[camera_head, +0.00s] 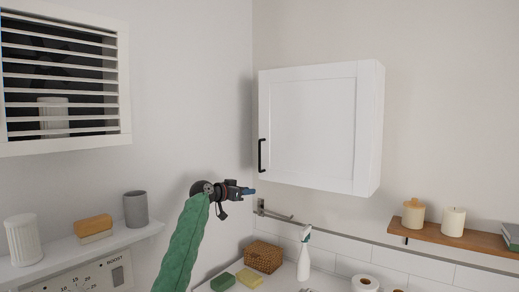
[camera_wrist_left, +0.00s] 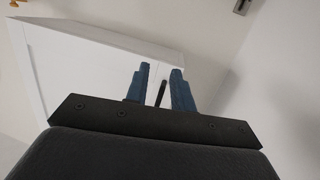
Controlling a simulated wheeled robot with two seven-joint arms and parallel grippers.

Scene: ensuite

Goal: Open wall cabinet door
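The white wall cabinet (camera_head: 315,125) hangs on the wall with its framed door shut. Its black bar handle (camera_head: 262,155) stands upright at the lower left of the door. My left gripper (camera_head: 252,190) is just below and left of the handle in the head view, apart from it. In the left wrist view, the two blue fingers of my left gripper (camera_wrist_left: 160,70) are spread, and the black handle (camera_wrist_left: 160,93) shows in the gap between them, beyond the fingers. Nothing is held. My right gripper does not show.
A grey metal wall bar (camera_head: 275,213) sits below the cabinet. A counter below carries a white spray bottle (camera_head: 304,255), a wicker box (camera_head: 263,256) and sponges. A wooden shelf (camera_head: 462,236) with candles is at right. A left shelf holds a grey cup (camera_head: 136,209).

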